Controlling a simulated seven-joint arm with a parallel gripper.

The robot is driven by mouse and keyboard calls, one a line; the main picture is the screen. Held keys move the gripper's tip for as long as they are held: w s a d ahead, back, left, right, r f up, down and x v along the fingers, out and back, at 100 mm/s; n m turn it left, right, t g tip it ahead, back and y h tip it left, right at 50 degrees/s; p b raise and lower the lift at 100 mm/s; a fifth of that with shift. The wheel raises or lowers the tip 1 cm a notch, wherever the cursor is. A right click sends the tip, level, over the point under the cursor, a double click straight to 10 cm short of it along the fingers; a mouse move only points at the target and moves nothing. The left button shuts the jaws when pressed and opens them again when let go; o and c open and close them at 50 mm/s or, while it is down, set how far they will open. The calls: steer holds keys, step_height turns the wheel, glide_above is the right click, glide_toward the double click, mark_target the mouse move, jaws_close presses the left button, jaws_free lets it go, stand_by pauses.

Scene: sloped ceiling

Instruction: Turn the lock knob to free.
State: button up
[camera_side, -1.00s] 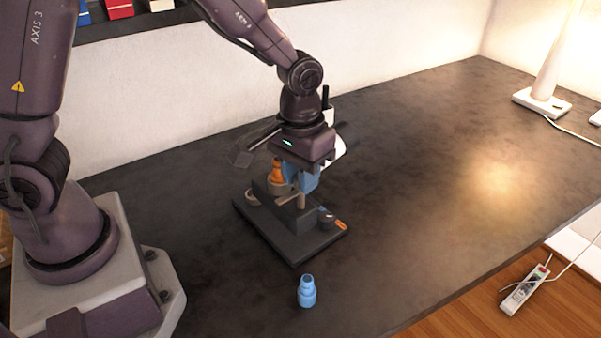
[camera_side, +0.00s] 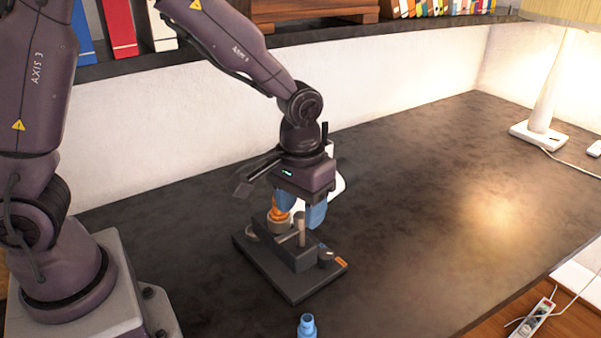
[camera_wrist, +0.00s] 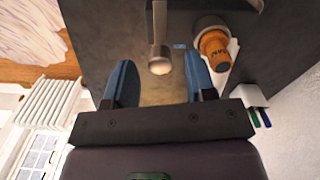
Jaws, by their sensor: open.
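A dark fixture on a flat base plate (camera_side: 291,288) stands on the table. A small round dark knob (camera_side: 325,254), seemingly the lock knob, sits at its front right corner beside an orange label (camera_side: 341,262). Its setting is too small to read. A grey upright post (camera_side: 301,231) rises from the fixture; an orange part (camera_side: 277,214) sits behind it to the left. My gripper (camera_side: 301,211) is open above the fixture, around or just above the post's top. In the wrist view the post's round end (camera_wrist: 159,66) shows between the blue fingers, touching neither; the orange part (camera_wrist: 214,45) is right of them.
A light blue bottle-shaped piece (camera_side: 307,327) stands in front of the fixture, cut by the frame edge. A lamp (camera_side: 540,134) stands at the back right. The table right of the fixture is clear. A shelf with books runs along the back wall.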

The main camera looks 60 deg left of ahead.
mark_target(301, 214)
step_height(301, 214, up, 12)
steer(key=shift+f, duration=0.15)
stand_by(0.4)
steer(key=s+a+r+m+t, duration=0.1)
steer(key=s+a+r+t, duration=0.1)
steer(key=s, duration=0.5)
steer(key=s+a+r+m+t, duration=0.2)
steer(key=s+a+t, duration=0.1)
steer(key=s, duration=0.4)
steer(key=shift+s+a+r+t, duration=0.15)
steer(key=shift+s+a+t, duration=0.2)
steer(key=shift+a, duration=0.45)
